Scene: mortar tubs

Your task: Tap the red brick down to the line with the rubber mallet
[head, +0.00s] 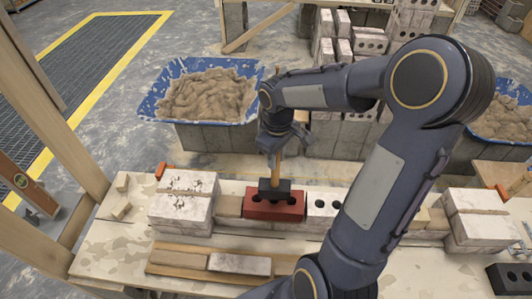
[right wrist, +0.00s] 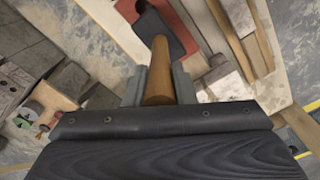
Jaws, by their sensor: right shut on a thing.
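My right gripper (head: 280,144) is shut on the wooden handle of the rubber mallet (head: 275,188). The mallet's black head is down at the top of the red brick, and I cannot tell whether it touches. In the right wrist view the handle (right wrist: 159,72) runs between the fingers to the head. My left gripper is not in view.
White blocks (head: 183,210) stand left of the row, and more (head: 476,225) stand at its right end. Loose boards (head: 180,256) lie in front. A blue tub of mortar (head: 205,95) stands behind the bench. My right arm covers part of the row.

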